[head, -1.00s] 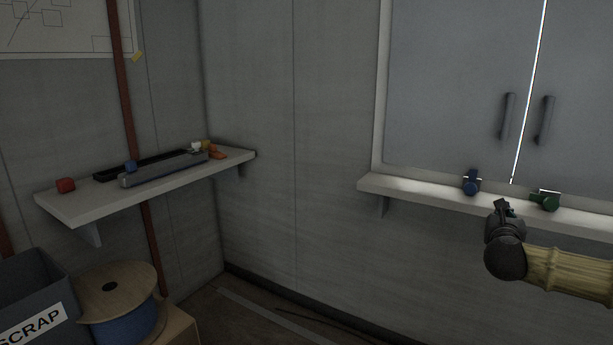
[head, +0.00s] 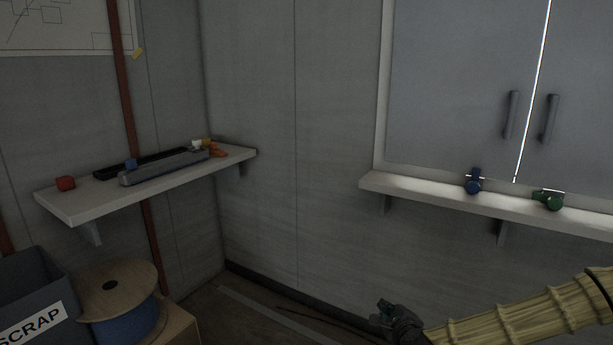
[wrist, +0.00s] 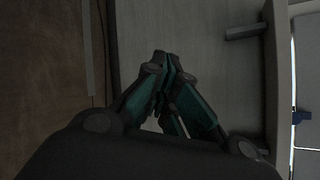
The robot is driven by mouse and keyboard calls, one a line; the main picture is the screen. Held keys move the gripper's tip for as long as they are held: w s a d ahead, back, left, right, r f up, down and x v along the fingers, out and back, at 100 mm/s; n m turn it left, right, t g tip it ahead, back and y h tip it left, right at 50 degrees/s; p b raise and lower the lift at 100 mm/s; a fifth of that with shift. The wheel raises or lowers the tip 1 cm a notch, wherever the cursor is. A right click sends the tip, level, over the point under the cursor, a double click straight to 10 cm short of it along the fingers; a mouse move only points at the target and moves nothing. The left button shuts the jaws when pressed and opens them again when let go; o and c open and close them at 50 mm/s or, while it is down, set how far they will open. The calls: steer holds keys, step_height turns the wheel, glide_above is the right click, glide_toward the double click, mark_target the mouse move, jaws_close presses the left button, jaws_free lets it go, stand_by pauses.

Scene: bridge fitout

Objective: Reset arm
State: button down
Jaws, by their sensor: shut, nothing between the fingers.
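My gripper (head: 384,308) is low at the bottom right of the head view, in front of the wall and below the right shelf. Its fingers are dark with green-teal parts. In the wrist view my gripper (wrist: 166,62) has its fingers together at the tips, with nothing between them. My arm, in a ribbed yellowish sleeve, reaches in from the lower right. The gripper touches nothing that I can see.
The right shelf (head: 420,193) under a grey cabinet (head: 455,80) holds a blue item (head: 473,184) and a green item (head: 549,200). The left shelf (head: 75,209) carries a grey rail (head: 165,168) and small coloured pieces. A scrap bin (head: 30,285) and cable spool (head: 115,285) stand lower left.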

steer(key=s+a+f+n+g+y, duration=0.1)
steer(key=s+a+f+n+g, duration=0.1)
steer(key=s+a+f+n, duration=0.3)
steer(key=s+a+f+n+g+y, duration=0.1)
steer(key=s+a+f+n+g, duration=0.15)
steer(key=s+f, duration=0.45)
steer(key=s+d+f+n+g, duration=0.1)
steer(key=s+f+n+g, duration=0.1)
steer(key=s+f+n, duration=0.45)
steer(key=s+f+n+g, duration=0.2)
steer(key=s+f, duration=0.2)
steer(key=s, duration=0.5)
steer(key=s+d+f+n+g, duration=0.1)
steer(key=s+f+n+g, duration=0.1)
steer(key=s+f+n, duration=0.45)
steer(key=s+d+r+n+g+h+p, duration=0.1)
steer(key=s+d, duration=0.2)
steer(key=s, duration=0.2)
steer(key=s+d+r+n+g+h, duration=0.1)
steer(key=s+d+g, duration=0.15)
steer(key=s, duration=0.35)
step_height(320, 180, up, 17)
steer(key=p, duration=1.7)
steer(key=shift+d+t, duration=0.35)
steer(key=shift+t, duration=0.05)
